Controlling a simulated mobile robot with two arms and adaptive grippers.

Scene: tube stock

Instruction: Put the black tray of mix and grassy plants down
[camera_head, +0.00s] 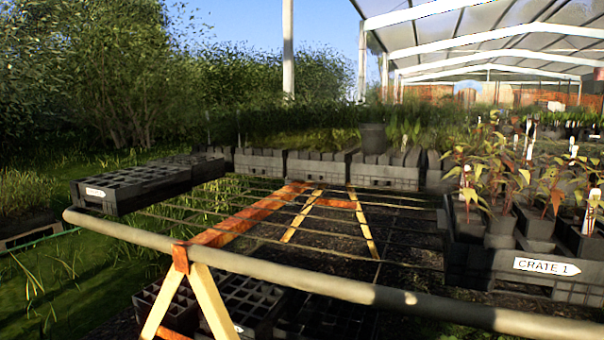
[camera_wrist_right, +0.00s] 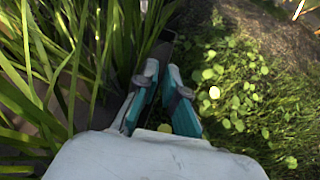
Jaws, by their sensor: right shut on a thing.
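In the right wrist view my right gripper (camera_wrist_right: 165,82) is shut on the dark edge of the black tray (camera_wrist_right: 157,48). Long green grassy leaves of the plants (camera_wrist_right: 85,65) rise on the left and cover most of the tray. Its far side and the mix are hidden or cannot be made out. Below and right of the gripper lies grassy ground with small round leaves. Neither gripper nor this held tray shows in the head view.
In the head view a slatted bench with a grey front rail (camera_head: 300,283) has a wide bare middle. A black cell tray (camera_head: 125,187) sits at its left end. Crate 1 (camera_head: 480,265) holds potted plants on the right. More black crates (camera_head: 315,166) line the back.

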